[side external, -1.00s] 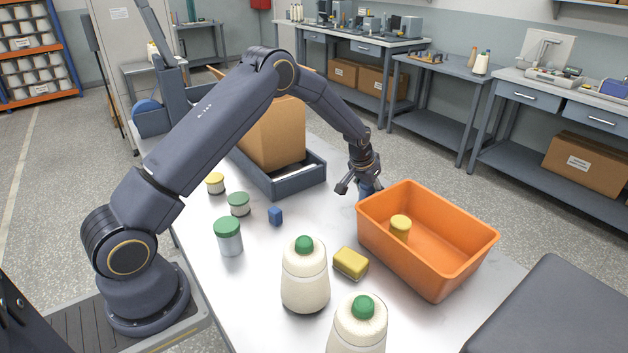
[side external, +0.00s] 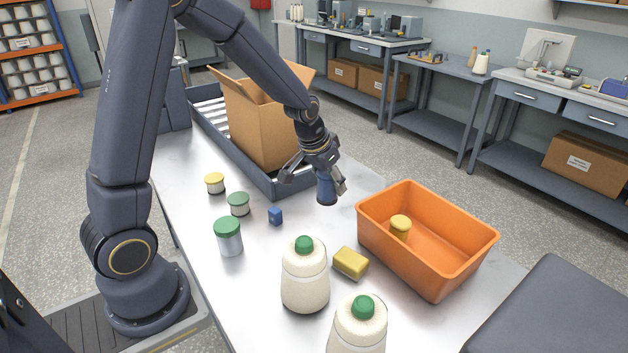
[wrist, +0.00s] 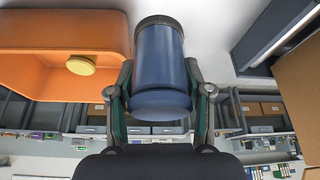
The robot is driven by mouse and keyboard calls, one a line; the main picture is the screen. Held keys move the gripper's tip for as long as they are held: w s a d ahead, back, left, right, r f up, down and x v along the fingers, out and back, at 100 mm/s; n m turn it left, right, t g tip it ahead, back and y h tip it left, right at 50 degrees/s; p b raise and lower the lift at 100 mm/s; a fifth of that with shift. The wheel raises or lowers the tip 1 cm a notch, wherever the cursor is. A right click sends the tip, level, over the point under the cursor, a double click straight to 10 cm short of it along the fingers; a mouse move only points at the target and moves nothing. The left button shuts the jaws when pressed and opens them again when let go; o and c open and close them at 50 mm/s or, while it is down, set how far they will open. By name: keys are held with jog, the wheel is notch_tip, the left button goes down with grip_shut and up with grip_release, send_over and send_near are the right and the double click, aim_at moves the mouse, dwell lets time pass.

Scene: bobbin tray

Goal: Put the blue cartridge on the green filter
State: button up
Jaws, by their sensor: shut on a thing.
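The blue cartridge (side external: 327,191) is a dark blue cylinder, held upright in my gripper (side external: 319,172). It seems to be clear of the table, left of the orange bin. In the wrist view the cartridge (wrist: 160,60) fills the space between my fingers, which close on its sides. Two green-topped things stand on the table, left of my gripper: a short squat one (side external: 238,204), which looks like the green filter, and a taller grey can with a green lid (side external: 229,237). The top of the squat one is bare. Neither shows in the wrist view.
An orange bin (side external: 440,270) holds a yellow-topped piece (side external: 400,226). A cardboard box (side external: 262,125) sits in a grey tray behind.

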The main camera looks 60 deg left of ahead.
jog(key=s+a+r+n+y, duration=0.1)
jog(key=s+a, duration=0.3)
jog(key=s, duration=0.4)
jog(key=s+a+r+n, duration=0.3)
jog(key=s+a, duration=0.2)
jog(key=s, duration=0.3)
jog(key=s+a+r+n+g+y, duration=0.1)
jog(key=s+a+r+n, duration=0.1)
jog(key=s, duration=0.7)
jog(key=a+n, duration=0.1)
jog(key=a, duration=0.1)
jog(key=shift+a+y, duration=0.3)
jog(key=shift+a, duration=0.05)
jog(key=shift+a+r+n, duration=0.15)
jog(key=shift+a+n, duration=0.15)
send_over(239, 196)
jog(key=f, duration=0.8)
jog(key=shift+s+d+f, duration=0.3)
jog(key=shift+f, duration=0.05)
jog(key=shift+w+a+f, duration=0.3)
jog(key=shift+w+f, duration=0.05)
jog(key=shift+f, duration=1.75)
jog(key=shift+f, duration=0.1)
